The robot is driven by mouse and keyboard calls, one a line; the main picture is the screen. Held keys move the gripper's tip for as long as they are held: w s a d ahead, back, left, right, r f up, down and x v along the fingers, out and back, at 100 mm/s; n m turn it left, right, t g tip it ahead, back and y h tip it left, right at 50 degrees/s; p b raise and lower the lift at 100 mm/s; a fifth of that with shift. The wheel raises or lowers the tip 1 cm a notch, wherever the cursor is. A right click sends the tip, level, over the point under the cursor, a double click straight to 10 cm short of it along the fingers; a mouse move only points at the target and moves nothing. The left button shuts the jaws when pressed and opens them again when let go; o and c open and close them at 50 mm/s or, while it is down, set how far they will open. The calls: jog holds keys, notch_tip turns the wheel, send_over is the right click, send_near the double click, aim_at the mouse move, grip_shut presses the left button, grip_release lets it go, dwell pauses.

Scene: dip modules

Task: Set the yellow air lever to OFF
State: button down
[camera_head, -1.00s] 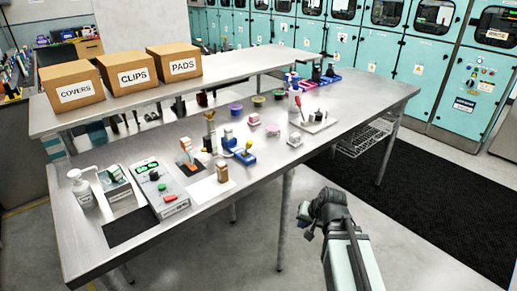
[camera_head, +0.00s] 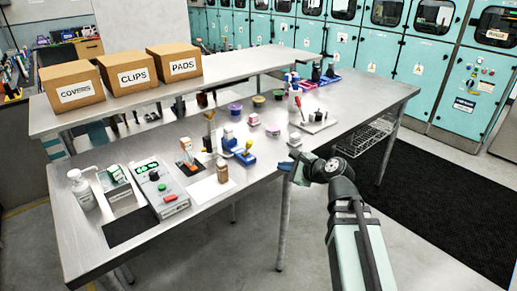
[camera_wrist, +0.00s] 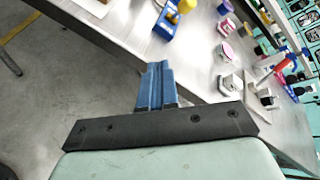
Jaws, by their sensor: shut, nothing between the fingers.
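The yellow air lever (camera_head: 248,145) sits on a blue valve body (camera_head: 245,157) near the middle of the steel table. In the wrist view the yellow knob (camera_wrist: 186,6) shows at the top edge, above the blue body (camera_wrist: 167,22). The lever's exact angle and any OFF marking are too small to read. My gripper (camera_head: 285,166) is at the table's front edge, to the right of the valve and apart from it. In the wrist view its blue fingers (camera_wrist: 156,72) are together and empty.
An orange-handled switch (camera_head: 185,144) and a wooden block (camera_head: 222,172) stand left of the valve. A grey control box (camera_head: 160,185) lies further left. Small cups and pink-topped blocks (camera_head: 272,130) stand behind. Boxes (camera_head: 133,75) sit on the raised shelf.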

aim_at(251, 146)
jog(key=m, duration=0.3)
jog(key=r+m, duration=0.1)
jog(key=m, duration=0.2)
jog(key=m+t, duration=0.1)
jog(key=m, duration=0.2)
jog(key=shift+w+r+m, duration=0.3)
jog(key=shift+w+r, duration=0.05)
jog(key=shift+w, duration=0.05)
jog(key=shift+a, duration=0.1)
jog(key=x, duration=1)
jog(key=shift+r, duration=0.1)
jog(key=shift+w+a+r, duration=0.4)
jog(key=shift+w+a, duration=0.35)
jog(key=shift+w+a+r, duration=0.4)
jog(key=shift+w+a, duration=0.15)
jog(key=shift+r, duration=0.1)
